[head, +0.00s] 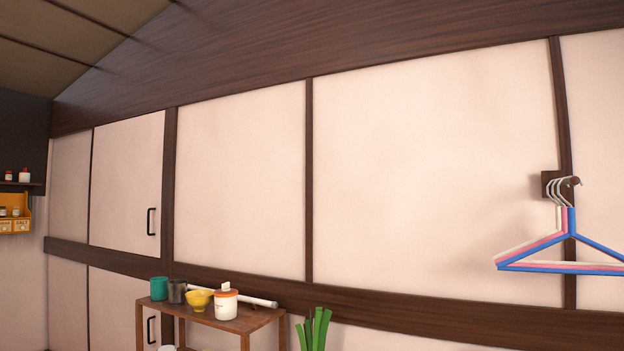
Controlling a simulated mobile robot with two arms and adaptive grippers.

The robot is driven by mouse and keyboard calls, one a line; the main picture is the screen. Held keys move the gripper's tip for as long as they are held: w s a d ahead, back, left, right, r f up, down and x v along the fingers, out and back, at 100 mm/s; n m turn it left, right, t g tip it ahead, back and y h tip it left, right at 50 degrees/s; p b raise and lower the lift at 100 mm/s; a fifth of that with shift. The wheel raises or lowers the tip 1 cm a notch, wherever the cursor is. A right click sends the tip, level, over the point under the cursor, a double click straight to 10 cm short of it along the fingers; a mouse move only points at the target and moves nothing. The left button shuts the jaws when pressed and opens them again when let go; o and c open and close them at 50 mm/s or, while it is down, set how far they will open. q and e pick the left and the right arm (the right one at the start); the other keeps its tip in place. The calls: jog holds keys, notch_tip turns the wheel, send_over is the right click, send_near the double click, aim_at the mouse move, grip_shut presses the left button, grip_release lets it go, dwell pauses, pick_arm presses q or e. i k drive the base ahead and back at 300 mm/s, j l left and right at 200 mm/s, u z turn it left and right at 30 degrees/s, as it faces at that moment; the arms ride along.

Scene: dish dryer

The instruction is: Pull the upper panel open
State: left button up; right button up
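The upper panel (126,188) is a pale door in a dark wood frame, at the left of the head view. It sits flush with the wall and looks closed. Its black vertical handle (151,221) is near the panel's right edge. A lower panel (110,310) with a similar black handle (151,330) is below it, partly cut off by the frame's bottom edge and partly hidden by a shelf. Neither of my grippers shows in the head view.
A small wooden shelf (246,322) stands below and right of the panel, holding a green cup (159,288), a dark cup (177,291), a yellow bowl (199,299) and a white jar (226,304). Hangers (533,248) hang at right. Green leaves (318,328) rise beside the shelf.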

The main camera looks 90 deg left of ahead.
aim_at(126, 213)
jog(key=u, duration=3.85)
